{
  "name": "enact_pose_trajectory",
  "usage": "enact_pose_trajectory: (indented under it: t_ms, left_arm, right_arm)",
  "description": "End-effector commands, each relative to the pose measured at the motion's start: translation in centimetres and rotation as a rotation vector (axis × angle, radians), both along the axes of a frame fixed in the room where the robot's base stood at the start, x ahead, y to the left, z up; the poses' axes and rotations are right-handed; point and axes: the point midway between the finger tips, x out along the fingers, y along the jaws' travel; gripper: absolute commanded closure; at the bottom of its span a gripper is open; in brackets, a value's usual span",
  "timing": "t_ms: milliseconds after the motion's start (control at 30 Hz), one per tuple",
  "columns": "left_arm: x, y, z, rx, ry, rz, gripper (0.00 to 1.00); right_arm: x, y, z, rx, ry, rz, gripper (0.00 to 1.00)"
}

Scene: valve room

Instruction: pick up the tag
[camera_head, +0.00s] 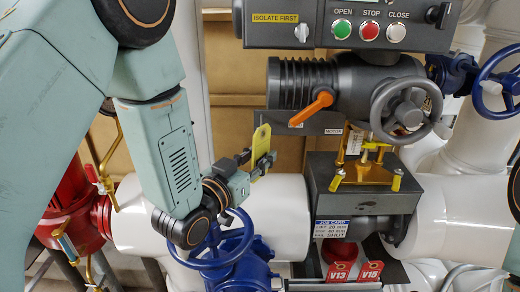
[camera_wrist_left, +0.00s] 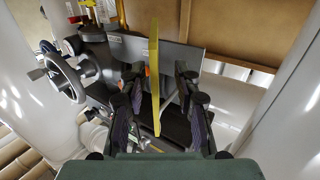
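A flat yellow tag (camera_head: 261,142) stands nearly upright left of the grey valve actuator, in front of the white pipe. My left gripper (camera_head: 258,163) is at its lower part, with one finger on each side. In the left wrist view the tag (camera_wrist_left: 155,75) appears edge-on between the fingers of the left gripper (camera_wrist_left: 162,100). Gaps show on both sides, so the gripper is open around it. What supports the tag is hard to tell. My right gripper is not in view.
The actuator (camera_head: 330,82) with an orange lever (camera_head: 312,109) and a handwheel (camera_head: 407,103) is close on the right. A blue handwheel (camera_head: 218,243) lies below the gripper. Red tags V13 (camera_head: 339,271) and V15 (camera_head: 371,271) are lower right.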

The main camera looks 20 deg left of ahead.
Motion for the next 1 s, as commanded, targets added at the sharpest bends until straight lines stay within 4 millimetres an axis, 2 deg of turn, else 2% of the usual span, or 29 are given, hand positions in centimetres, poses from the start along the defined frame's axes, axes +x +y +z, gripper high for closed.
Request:
enact_pose_trajectory:
  t_ms: [133,300,600,900,1000]
  left_arm:
    - [2.2,-0.6,0.6,0.001,-0.002,-0.004,0.68]
    - [3.9,-1.1,0.4,0.001,0.0,-0.002,0.68]
    - [4.5,-1.2,0.3,0.0,0.0,-0.002,0.69]
    - [4.5,-1.2,0.2,0.0,0.0,-0.002,0.95]
    - [4.4,-1.2,0.2,0.0,0.0,-0.002,1.0]
  right_arm:
    - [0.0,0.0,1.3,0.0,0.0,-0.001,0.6]
    - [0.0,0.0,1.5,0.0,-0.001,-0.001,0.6]
    - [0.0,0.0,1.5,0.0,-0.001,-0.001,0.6]
    - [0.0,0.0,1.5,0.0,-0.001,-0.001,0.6]
    - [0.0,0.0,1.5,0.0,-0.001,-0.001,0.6]
